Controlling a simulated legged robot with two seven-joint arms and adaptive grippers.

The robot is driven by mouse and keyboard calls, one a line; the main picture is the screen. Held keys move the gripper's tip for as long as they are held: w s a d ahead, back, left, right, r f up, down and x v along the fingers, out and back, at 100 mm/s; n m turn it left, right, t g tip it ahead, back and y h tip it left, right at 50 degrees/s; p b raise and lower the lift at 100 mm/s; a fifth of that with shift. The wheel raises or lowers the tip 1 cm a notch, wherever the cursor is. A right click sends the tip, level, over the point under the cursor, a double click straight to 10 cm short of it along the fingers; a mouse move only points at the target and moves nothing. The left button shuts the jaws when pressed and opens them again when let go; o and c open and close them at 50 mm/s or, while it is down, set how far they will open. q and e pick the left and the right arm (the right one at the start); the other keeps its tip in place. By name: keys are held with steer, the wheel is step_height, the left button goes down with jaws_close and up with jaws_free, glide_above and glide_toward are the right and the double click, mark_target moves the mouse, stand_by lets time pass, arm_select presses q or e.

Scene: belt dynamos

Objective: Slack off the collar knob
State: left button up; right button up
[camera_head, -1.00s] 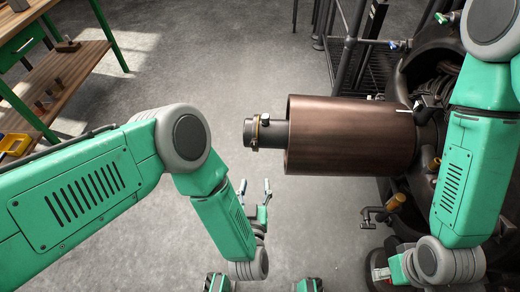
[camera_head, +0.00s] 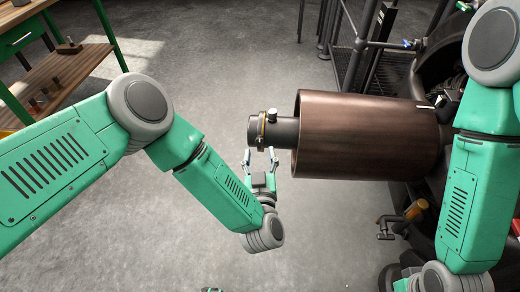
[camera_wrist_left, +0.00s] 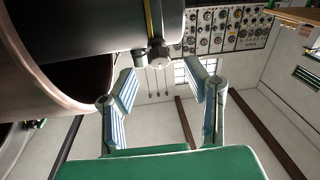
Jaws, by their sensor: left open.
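The collar (camera_head: 262,131) is a thin brass-coloured band around the dark shaft stub that sticks out left of the brown drum (camera_head: 365,137). The collar knob (camera_head: 272,115) is a small pale metal knob on the collar's upper side. In the left wrist view the knob (camera_wrist_left: 158,54) shows beside the dark stub, just beyond the fingertips. My left gripper (camera_head: 260,159) is open and empty, just below the stub's end in the head view. In the left wrist view its two fingers (camera_wrist_left: 163,78) stand wide apart with the knob in line between them, apart from both.
A dark machine with pipes and a brass-coloured tap (camera_head: 414,210) stands right of the drum. A wire-mesh guard (camera_head: 385,78) is behind it. A green-framed wooden bench (camera_head: 65,70) stands at upper left. The floor between is clear.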

mark_target(260, 144)
arm_select(q)
steer(key=w, duration=0.2)
steer(key=w+b, duration=0.1)
steer(key=shift+w+a, duration=0.25)
steer(key=shift+w, duration=0.15)
steer(key=shift+w+d, duration=0.2)
steer(key=shift+w, duration=0.2)
steer(key=shift+a, duration=0.1)
jaws_close()
steer(key=shift+r+n+y, duration=0.1)
steer(key=shift+n+y, duration=0.2)
steer(key=shift+n, duration=0.3)
steer(key=shift+n+y+p, duration=0.3)
steer(key=shift+n, duration=0.1)
jaws_free()
steer(key=shift+s, duration=0.2)
